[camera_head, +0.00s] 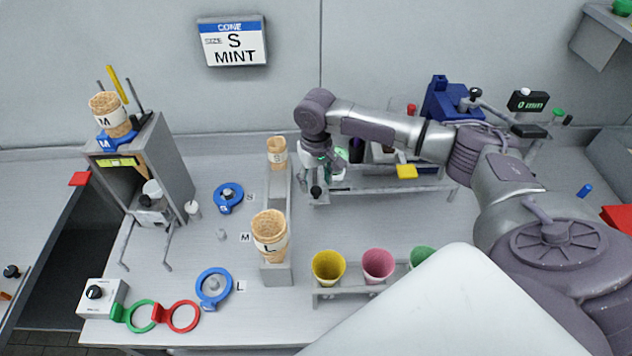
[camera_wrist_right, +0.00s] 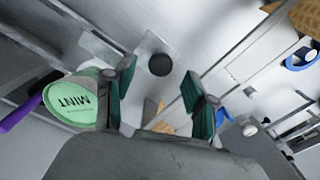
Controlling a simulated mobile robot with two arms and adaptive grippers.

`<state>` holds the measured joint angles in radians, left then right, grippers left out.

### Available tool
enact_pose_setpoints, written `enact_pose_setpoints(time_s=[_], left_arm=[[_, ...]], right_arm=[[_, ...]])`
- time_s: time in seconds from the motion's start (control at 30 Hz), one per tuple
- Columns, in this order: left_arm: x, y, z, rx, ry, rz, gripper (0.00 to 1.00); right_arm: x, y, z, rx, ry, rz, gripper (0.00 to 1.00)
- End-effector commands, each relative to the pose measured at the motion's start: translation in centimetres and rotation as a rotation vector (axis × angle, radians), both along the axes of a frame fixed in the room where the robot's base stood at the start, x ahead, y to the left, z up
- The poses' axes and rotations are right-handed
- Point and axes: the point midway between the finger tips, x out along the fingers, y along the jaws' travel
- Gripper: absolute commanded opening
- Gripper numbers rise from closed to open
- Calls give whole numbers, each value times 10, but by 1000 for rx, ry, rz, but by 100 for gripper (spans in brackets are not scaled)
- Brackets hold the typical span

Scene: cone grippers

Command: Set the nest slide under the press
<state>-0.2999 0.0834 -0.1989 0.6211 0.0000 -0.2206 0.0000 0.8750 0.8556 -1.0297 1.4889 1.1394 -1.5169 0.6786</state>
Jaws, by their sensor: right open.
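A round black knob (camera_wrist_right: 160,65) stands on a pale grey surface in the right wrist view. It seems to be the black knob (camera_head: 316,191) at the left end of a grey rail fixture in the head view; I cannot tell for sure that it belongs to the nest slide. My right gripper (camera_head: 322,166) hangs above and just behind this knob. In the wrist view its two dark green fingers (camera_wrist_right: 158,95) are apart with nothing between them. A blue press-like machine (camera_head: 441,103) with a lever stands at the back right. My left gripper is out of view.
A mint-labelled tub (camera_wrist_right: 72,100) is close beside one finger; a purple handle lies near it. A cone rack (camera_head: 277,274) holds cones labelled S and L. Yellow (camera_head: 328,267), pink and green cups stand in front.

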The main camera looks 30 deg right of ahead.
Motion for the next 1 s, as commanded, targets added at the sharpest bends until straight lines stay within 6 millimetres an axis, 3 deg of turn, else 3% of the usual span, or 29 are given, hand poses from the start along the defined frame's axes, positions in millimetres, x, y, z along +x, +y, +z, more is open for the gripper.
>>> enact_pose_setpoints(time_s=[0.2,0.53,0.87,1.0], left_arm=[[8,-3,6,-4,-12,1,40],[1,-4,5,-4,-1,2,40],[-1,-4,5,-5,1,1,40],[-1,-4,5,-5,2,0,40]], right_arm=[[0,0,-22,0,1,-1,56],[0,0,-26,0,0,-1,56],[0,0,-26,0,0,-1,2],[0,0,-25,0,0,-1,0]])
